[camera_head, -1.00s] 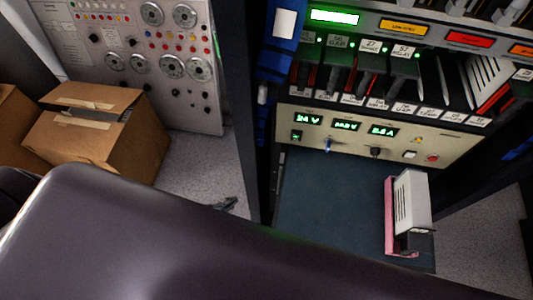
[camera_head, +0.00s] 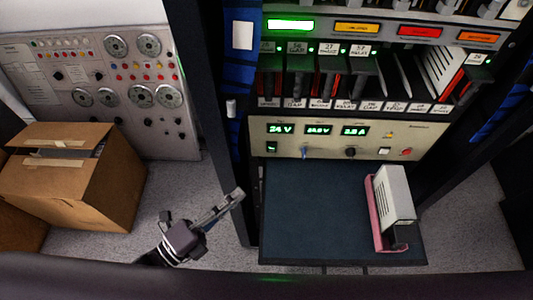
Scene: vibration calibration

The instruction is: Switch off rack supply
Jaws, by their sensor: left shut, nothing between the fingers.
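The rack supply (camera_head: 335,139) is a cream panel in the rack, with three lit green displays; the left one reads 24 V. A small green-lit rocker switch (camera_head: 271,147) sits at its lower left. A blue toggle (camera_head: 304,153), a black knob (camera_head: 350,153), a white button (camera_head: 384,151) and a red button (camera_head: 406,152) line its lower edge. My left gripper (camera_head: 228,203) is shut and empty, to the left of the pull-out shelf and below the supply panel, apart from it. My right gripper is not in view.
A dark blue shelf (camera_head: 310,210) juts out below the supply. A white module in a pink holder (camera_head: 375,215) stands on its right. A cardboard box (camera_head: 70,180) and a dial panel (camera_head: 100,90) are at left.

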